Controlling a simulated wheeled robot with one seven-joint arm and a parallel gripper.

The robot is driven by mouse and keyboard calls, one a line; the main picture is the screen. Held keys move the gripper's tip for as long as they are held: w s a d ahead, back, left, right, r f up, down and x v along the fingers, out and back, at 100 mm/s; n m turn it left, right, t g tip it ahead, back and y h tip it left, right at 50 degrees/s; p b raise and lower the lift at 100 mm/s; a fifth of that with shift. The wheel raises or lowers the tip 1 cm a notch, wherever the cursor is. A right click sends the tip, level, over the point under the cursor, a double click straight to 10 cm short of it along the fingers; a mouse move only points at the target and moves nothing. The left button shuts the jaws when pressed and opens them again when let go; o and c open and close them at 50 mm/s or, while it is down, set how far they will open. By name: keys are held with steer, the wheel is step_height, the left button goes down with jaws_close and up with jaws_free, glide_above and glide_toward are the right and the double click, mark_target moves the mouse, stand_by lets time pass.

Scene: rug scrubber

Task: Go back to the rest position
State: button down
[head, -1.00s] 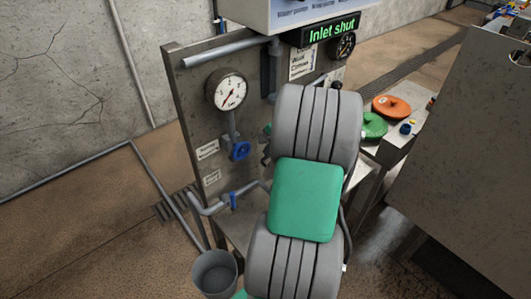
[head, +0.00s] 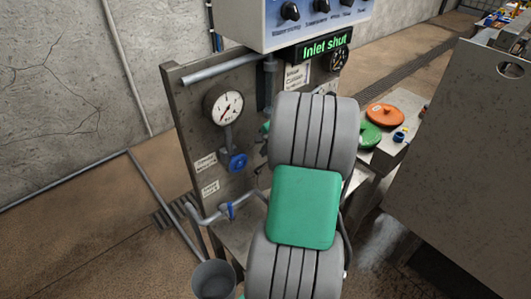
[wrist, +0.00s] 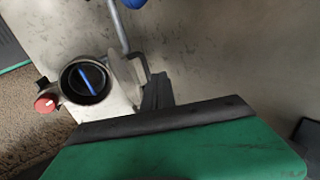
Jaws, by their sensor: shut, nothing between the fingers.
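My gripper (wrist: 157,92) shows in the wrist view as dark fingers closed together, past the green edge of my own arm. Nothing is held in it. In the head view my arm's grey and green links fill the middle, and the gripper is hidden behind them. Beyond the arm in the head view stands a grey panel (head: 190,125) with a round white gauge (head: 223,108), a blue valve handle (head: 237,162) and a lit sign (head: 325,47) reading "Inlet shut". In the wrist view a dark round fitting (wrist: 87,80) with a blue bar lies left of the fingers, apart from them.
A control box (head: 305,20) with black knobs sits above the panel. A grey bucket (head: 213,280) stands at lower left. An orange disc (head: 385,115) and a green disc (head: 369,135) lie on a bench at right. A red knob (wrist: 45,103) shows in the wrist view. Left floor is open.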

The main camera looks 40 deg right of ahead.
steer(key=shift+n, duration=0.7)
steer(key=p+v, duration=0.1)
steer(key=v, duration=0.3)
steer(key=shift+w+a+r+p, duration=0.15)
steer(key=shift+w+r+p, duration=0.1)
steer(key=shift+w+p, duration=0.15)
steer(key=s+a+f+n+g+y, duration=0.1)
steer(key=s+a+f+n+g, duration=0.15)
steer(key=s+a+n, duration=0.4)
steer(key=s+a+f+n+g, duration=0.2)
steer(key=s+a+g, duration=0.15)
steer(key=s, duration=0.65)
steer(key=w+a+r+n+t+b, duration=0.2)
steer(key=w+a+r+n, duration=0.1)
steer(key=a, duration=0.8)
steer(key=w+a+r+n+t+b, duration=0.2)
steer(key=a+r+n, duration=0.3)
steer(key=a+r, duration=0.3)
steer(key=w+a, duration=0.1)
steer(key=a, duration=0.3)
steer(key=shift+w+n+h, duration=0.2)
steer(key=shift+n+h, duration=0.1)
steer(key=shift+n, duration=0.05)
